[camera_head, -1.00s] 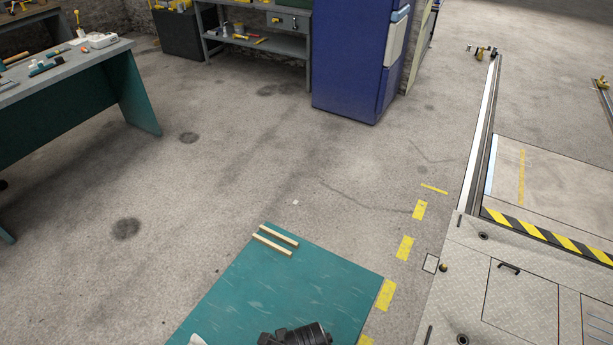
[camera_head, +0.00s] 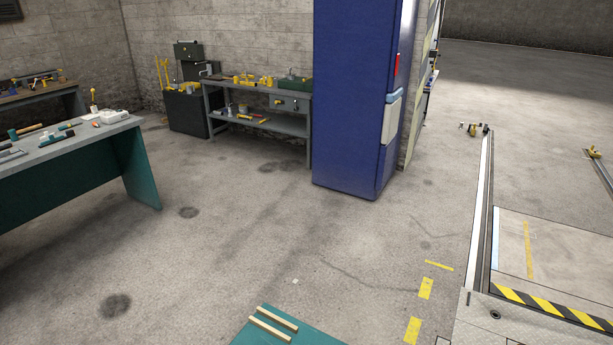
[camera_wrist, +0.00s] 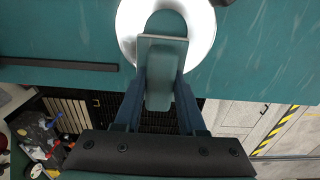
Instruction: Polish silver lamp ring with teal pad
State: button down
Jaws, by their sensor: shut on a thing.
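My gripper (camera_wrist: 161,98) is in the wrist view, its two dark blue fingers closed on the teal pad (camera_wrist: 159,90). The pad has a pale grey edge at its far end. The silver lamp ring (camera_wrist: 202,34) is a bright, round shape at the top of the wrist view, cut off by the frame. The far end of the pad overlaps the ring in the picture; I cannot tell whether they touch. Neither gripper, pad nor ring shows in the head view.
The ring appears over a scratched teal top (camera_wrist: 60,30); its corner with two wooden strips (camera_head: 272,326) shows in the head view. A teal workbench (camera_head: 140,170) stands left, a grey bench (camera_head: 262,120) and a blue cabinet (camera_head: 345,100) behind. Open floor lies between.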

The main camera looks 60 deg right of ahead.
jog(key=shift+f+b, duration=0.45)
jog(key=shift+f, duration=0.15)
dwell(0.3)
jog(key=shift+w+a+r+p, duration=0.15)
jog(key=shift+w+a+p, duration=0.2)
jog(key=shift+w+a, duration=0.2)
jog(key=shift+w+a+f, duration=0.15)
jog(key=shift+w+a, duration=0.3)
jog(key=shift+a, duration=0.2)
jog(key=shift+w+a+f, duration=0.1)
jog(key=shift+w+a, duration=0.35)
jog(key=shift+a, duration=0.15)
jog(key=shift+w+a+r+p, duration=0.1)
jog(key=shift+w+a+p, duration=0.2)
jog(key=shift+w+a, duration=0.25)
jog(key=shift+s, duration=0.1)
jog(key=shift+s+a+p, duration=0.35)
jog(key=shift+s+p, duration=0.1)
jog(key=shift+p, duration=0.05)
